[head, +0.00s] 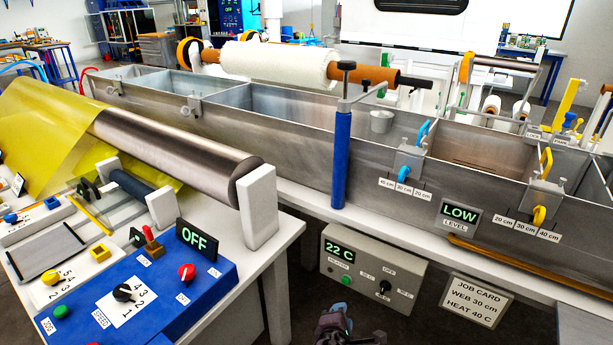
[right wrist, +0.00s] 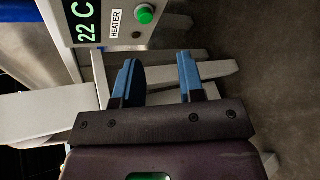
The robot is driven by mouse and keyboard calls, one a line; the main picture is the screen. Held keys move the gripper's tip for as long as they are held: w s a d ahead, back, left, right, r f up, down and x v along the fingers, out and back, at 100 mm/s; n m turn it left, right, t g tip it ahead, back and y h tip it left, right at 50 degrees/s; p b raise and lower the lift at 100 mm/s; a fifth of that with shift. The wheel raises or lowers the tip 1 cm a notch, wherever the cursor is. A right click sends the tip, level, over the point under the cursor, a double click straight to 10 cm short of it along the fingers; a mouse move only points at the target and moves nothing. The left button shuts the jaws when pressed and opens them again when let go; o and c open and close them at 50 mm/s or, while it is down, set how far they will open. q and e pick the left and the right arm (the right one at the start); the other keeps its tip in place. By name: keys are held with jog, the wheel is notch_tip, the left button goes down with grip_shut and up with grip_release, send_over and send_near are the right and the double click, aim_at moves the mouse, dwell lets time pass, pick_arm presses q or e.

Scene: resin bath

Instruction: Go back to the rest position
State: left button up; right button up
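My right gripper (right wrist: 158,64) shows in the right wrist view with its two blue fingers apart and nothing between them. The heater box (right wrist: 125,18) is just beyond it, with its "22 C" display and green button. In the head view a dark part of my right arm and gripper (head: 336,324) shows at the bottom edge, below the heater box (head: 372,270). My left gripper is not in view.
The metal resin bath (head: 310,160) runs across the view, its level sign (head: 459,214) reading LOW. A blue control panel (head: 150,290) reading OFF stands on the white table at left. A job card (head: 476,301) says web 30 cm, heat 40 C. Dark floor lies below.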

jog(key=s+d+r+m+y+p, duration=0.1)
jog(key=s+d+r+m+y, duration=0.3)
jog(key=s+m, duration=0.4)
jog(key=s+d+r+m+y+p, duration=0.1)
jog(key=s+d+r+m+y, duration=0.1)
jog(key=s+d+r+m, duration=0.5)
jog(key=s+d+f+m+h, duration=0.1)
jog(key=s+d+f, duration=0.1)
jog(key=s, duration=0.6)
jog(key=s+d+f+m+g+h, duration=0.1)
jog(key=s+d+f+m, duration=0.1)
jog(key=s+d, duration=0.3)
jog(key=s+f, duration=0.1)
jog(key=s, duration=0.2)
jog(key=shift+s+d+f+m+g+p, duration=0.2)
jog(key=shift+f+m+g+p, duration=0.05)
jog(key=shift+m+g+p, duration=0.1)
